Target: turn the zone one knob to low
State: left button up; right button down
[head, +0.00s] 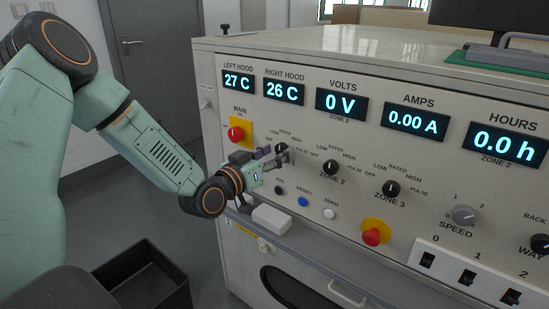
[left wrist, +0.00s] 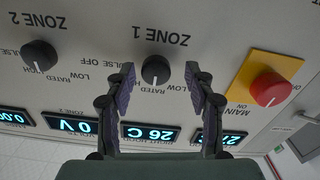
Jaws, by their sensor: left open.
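The zone one knob (left wrist: 155,70) is a round black knob on the pale panel, seen upside down in the left wrist view under the ZONE 1 lettering. My left gripper (left wrist: 160,82) is open, with one finger on each side of the knob and a gap visible on both sides. I cannot tell how near the fingertips are to the panel. In the head view my left gripper (head: 277,160) is at the panel's left part and hides most of the knob. The knob's exact setting is too small to read. My right gripper is not in view.
The zone two knob (head: 330,168) and zone three knob (head: 392,189) sit to the right. A red main switch (head: 236,133) on a yellow plate is left of the gripper. Blue (head: 303,202) and white (head: 330,213) buttons lie below. A black bin (head: 140,275) stands on the floor.

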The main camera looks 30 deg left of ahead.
pick_arm(q)
jog(key=shift+w+d+r, duration=0.15)
jog(key=shift+w+d, duration=0.15)
jog(key=shift+d, duration=0.1)
jog(key=shift+s+a, duration=0.1)
jog(key=shift+a, duration=0.15)
jog(key=shift+c, duration=1)
jog(key=shift+d, duration=0.15)
jog(key=c, duration=0.3)
grip_shut()
